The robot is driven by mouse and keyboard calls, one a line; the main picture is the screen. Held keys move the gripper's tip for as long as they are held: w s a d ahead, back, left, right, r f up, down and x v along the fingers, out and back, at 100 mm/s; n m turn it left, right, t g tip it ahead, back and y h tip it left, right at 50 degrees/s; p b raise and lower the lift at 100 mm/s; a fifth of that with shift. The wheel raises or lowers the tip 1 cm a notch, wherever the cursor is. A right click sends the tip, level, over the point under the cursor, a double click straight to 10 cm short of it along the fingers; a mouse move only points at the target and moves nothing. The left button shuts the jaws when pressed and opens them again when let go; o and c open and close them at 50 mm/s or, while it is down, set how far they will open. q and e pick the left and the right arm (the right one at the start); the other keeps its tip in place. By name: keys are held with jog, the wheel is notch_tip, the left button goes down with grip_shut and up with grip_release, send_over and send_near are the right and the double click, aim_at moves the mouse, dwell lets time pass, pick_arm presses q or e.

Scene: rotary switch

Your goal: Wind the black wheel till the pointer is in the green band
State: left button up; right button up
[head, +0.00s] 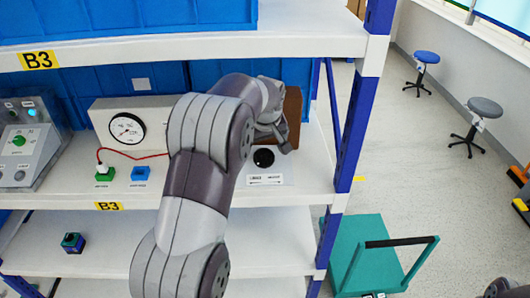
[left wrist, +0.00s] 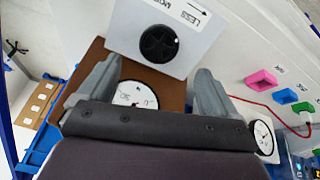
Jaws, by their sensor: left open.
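In the left wrist view, the wheel (left wrist: 158,43) sits beyond my fingertips, on a white face marked LESS with an arrow. My left gripper (head: 274,130) is just behind and right of the wheel in the head view. It is open in the left wrist view (left wrist: 157,68), with nothing between its fingers. A white dial (left wrist: 135,94) on a brown board shows between the fingers, partly hidden by my gripper. I cannot make out its pointer or a green band.
A white gauge box (head: 107,112) with a red wire, green (head: 105,174) and blue (head: 140,173) blocks and a grey control panel (head: 30,145) stand left on the shelf. Blue bins (head: 75,92) stand behind. A blue post (head: 351,130) bounds the right side.

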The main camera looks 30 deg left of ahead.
aim_at(264, 157)
pick_arm(q)
jog(key=p+x, duration=0.1)
jog(key=x, duration=0.6)
jog(key=shift+w+a+f+p, duration=0.1)
jog(key=shift+p, duration=0.25)
jog(key=shift+w+f, duration=0.1)
jog(key=shift+f, duration=0.4)
jog(key=c, duration=1)
